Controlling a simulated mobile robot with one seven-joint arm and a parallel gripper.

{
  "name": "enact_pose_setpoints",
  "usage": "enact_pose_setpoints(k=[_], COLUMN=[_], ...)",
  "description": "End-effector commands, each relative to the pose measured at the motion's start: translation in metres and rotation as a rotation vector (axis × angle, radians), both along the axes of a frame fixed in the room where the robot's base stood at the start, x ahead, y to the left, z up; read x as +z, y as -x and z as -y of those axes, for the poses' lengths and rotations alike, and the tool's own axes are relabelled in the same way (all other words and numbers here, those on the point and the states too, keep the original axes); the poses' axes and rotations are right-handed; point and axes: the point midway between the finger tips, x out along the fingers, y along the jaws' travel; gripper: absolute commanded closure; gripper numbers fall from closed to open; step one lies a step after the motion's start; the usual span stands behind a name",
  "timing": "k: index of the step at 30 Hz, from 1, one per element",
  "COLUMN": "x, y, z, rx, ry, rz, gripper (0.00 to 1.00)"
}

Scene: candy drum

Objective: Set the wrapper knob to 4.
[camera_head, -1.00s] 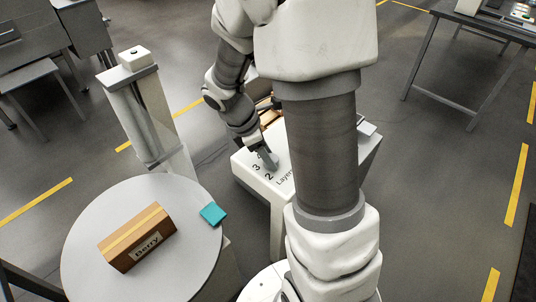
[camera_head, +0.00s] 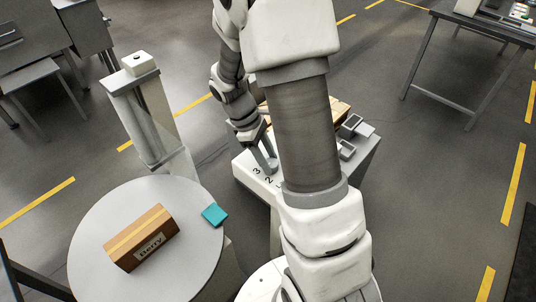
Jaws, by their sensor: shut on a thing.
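The wrapper machine (camera_head: 245,161) is a white-topped console in the middle of the view, partly behind my arm. Printed numbers 3 and 2 show on its top beside the dial; the rest of the numbers and most of the label are covered. My gripper (camera_head: 267,163) points down at the dial, its fingers low on the console top. It is shut on the wrapper knob, which the fingers and wrist hide, so its pointer setting cannot be read.
A round grey table (camera_head: 95,235) at lower left holds a brown box marked Berry (camera_head: 140,238) and a teal square (camera_head: 214,214). A post with a white button box (camera_head: 138,64) stands behind it. Wooden pieces and grey brackets (camera_head: 350,127) lie on the console's right side.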

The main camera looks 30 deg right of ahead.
Motion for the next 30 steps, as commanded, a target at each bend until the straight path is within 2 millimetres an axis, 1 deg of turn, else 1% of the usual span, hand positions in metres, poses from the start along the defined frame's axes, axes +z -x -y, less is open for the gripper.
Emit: enact_pose_setpoints(k=[1,30], x=[0.0029,0.0014], y=[-0.0011,-0.0029], z=[0.0006,0.0077], rx=[-0.047,-0.970], ry=[-0.001,0.000], rz=[0.001,0.001], gripper=[1.00,1.00])
